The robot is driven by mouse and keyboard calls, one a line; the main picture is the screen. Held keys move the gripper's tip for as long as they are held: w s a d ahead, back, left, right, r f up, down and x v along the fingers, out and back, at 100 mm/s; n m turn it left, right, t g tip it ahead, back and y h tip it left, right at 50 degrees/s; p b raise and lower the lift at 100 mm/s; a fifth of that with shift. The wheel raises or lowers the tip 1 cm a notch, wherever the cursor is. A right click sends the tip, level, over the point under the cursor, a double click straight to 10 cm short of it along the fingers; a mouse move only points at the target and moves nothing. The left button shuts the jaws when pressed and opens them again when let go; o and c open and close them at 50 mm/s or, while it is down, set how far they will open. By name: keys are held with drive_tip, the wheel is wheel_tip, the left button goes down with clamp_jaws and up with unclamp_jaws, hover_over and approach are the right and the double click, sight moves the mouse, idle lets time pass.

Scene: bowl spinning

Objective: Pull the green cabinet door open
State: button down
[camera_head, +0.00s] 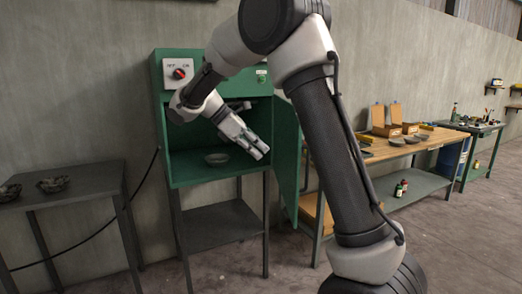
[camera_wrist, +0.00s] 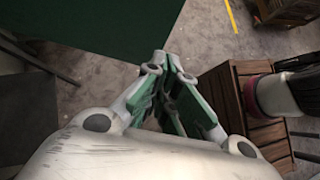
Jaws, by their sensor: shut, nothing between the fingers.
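The green cabinet (camera_head: 160,125) stands on dark legs against the wall. Its green door (camera_head: 288,165) is on the right side and stands swung open, so the inside shows. A grey bowl (camera_head: 216,158) sits on the cabinet floor. My gripper (camera_head: 262,150) is in front of the opening, left of the door, with its fingers angled down to the right. Whether it touches the door cannot be told. In the wrist view its fingertips (camera_wrist: 165,62) are together with nothing held. A dark green panel (camera_wrist: 95,35) shows at the upper left there.
A dark table (camera_head: 70,185) with two bowls is at the left. A wooden workbench (camera_head: 410,148) with boxes and bowls is at the right. A red switch (camera_head: 179,73) is on the cabinet's upper front. A wooden crate (camera_wrist: 250,95) shows at right in the wrist view.

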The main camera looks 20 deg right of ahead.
sight(296, 171)
drive_tip(key=s+d+f, duration=0.1)
drive_tip(key=d, duration=0.1)
drive_tip(key=s+d+f, duration=0.1)
drive_tip(key=d+f, duration=0.1)
drive_tip(key=d, duration=0.1)
drive_tip(key=s+d+f, duration=0.1)
drive_tip(key=d+f, duration=0.1)
drive_tip(key=d, duration=0.1)
drive_tip(key=shift+d, duration=0.25)
drive_tip(key=s+d+n+t, duration=0.1)
drive_tip(key=d+n+t, duration=0.2)
drive_tip(key=d, duration=1.6)
drive_tip(key=s+d+n+t, duration=0.1)
drive_tip(key=d+n+t, duration=0.2)
drive_tip(key=d, duration=1.5)
drive_tip(key=shift+s+d+n, duration=0.35)
drive_tip(key=shift+n, duration=0.65)
